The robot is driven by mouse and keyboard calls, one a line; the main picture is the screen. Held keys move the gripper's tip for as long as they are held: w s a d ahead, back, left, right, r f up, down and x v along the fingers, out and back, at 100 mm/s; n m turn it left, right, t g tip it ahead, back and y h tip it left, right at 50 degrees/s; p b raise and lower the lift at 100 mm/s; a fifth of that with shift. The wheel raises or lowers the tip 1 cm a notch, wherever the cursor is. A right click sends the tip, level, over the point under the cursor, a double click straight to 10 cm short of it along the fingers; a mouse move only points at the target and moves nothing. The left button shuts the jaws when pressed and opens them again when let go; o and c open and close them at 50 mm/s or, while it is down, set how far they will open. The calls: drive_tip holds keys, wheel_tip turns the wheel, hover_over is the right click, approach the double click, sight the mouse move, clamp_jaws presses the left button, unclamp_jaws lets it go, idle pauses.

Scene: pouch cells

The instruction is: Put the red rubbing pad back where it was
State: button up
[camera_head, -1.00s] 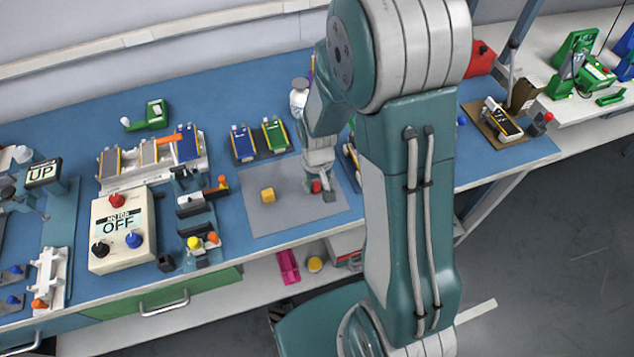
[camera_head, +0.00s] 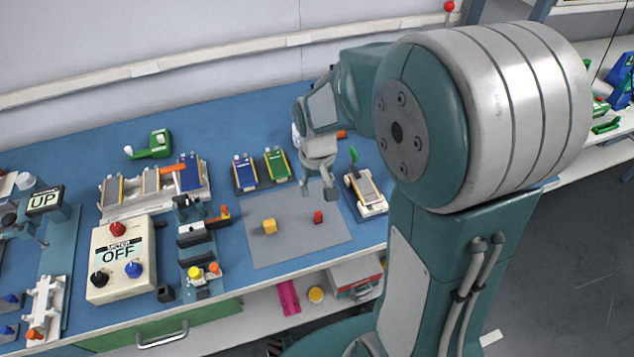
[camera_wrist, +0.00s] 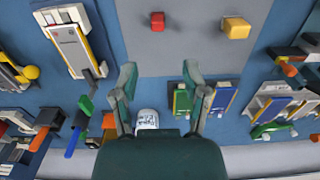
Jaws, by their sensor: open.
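The red rubbing pad (camera_head: 318,217) is a small red block on the right part of a grey mat (camera_head: 290,245). It also shows at the top of the wrist view (camera_wrist: 157,21). My gripper (camera_head: 318,190) is open and empty, above the mat and apart from the pad. In the wrist view its two spread fingers (camera_wrist: 159,75) show well below the pad, with nothing between the tips. A yellow block (camera_head: 269,226) lies to the left of the pad on the same mat, also seen in the wrist view (camera_wrist: 236,27).
Blue and green cell holders (camera_head: 277,164) stand behind the mat. A white device with a green handle (camera_head: 366,192) stands right of it. A motor box (camera_head: 120,258) reading OFF is at the left. The mat's front half is clear.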

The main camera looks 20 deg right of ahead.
drive_tip(key=s+r+t, duration=0.5)
drive_tip(key=s+r, duration=0.9)
drive_tip(key=r, duration=0.2)
drive_tip(key=shift+s+t, duration=0.25)
drive_tip(key=shift+t, duration=0.15)
